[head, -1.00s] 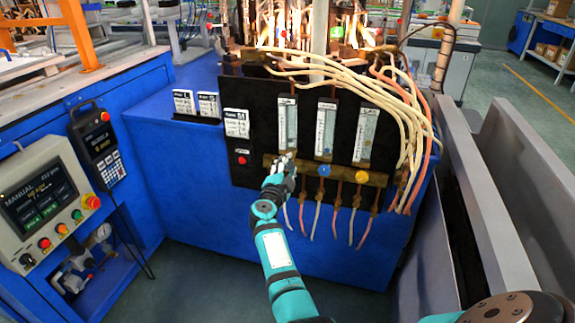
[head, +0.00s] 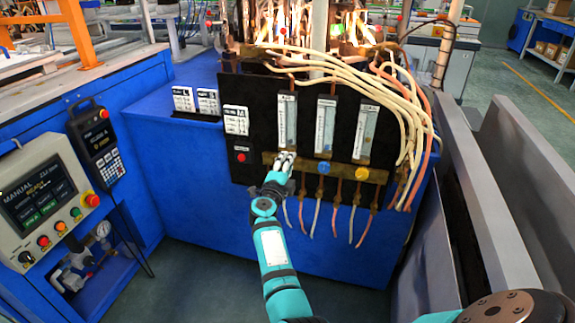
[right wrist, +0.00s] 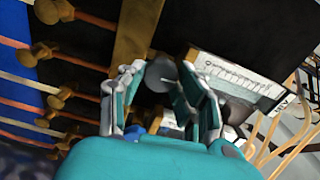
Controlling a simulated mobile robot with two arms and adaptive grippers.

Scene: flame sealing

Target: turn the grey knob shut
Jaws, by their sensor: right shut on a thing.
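The grey knob (right wrist: 161,75) shows in the right wrist view as a round grey disc between my fingers. My right gripper (right wrist: 163,92) is shut on it, one finger on each side. In the head view my right gripper (head: 285,158) is at the left end of the brass bar (head: 343,170), below the left flow tube (head: 287,122). It hides the grey knob there. The knob's turn position cannot be told. My left gripper is not in view.
A blue knob (head: 323,168) and a yellow knob (head: 362,173) sit to the right on the same bar. Copper and pale hoses (head: 335,215) hang below. A red button (head: 241,157) is at the left of the black panel. Flames (head: 290,25) burn above.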

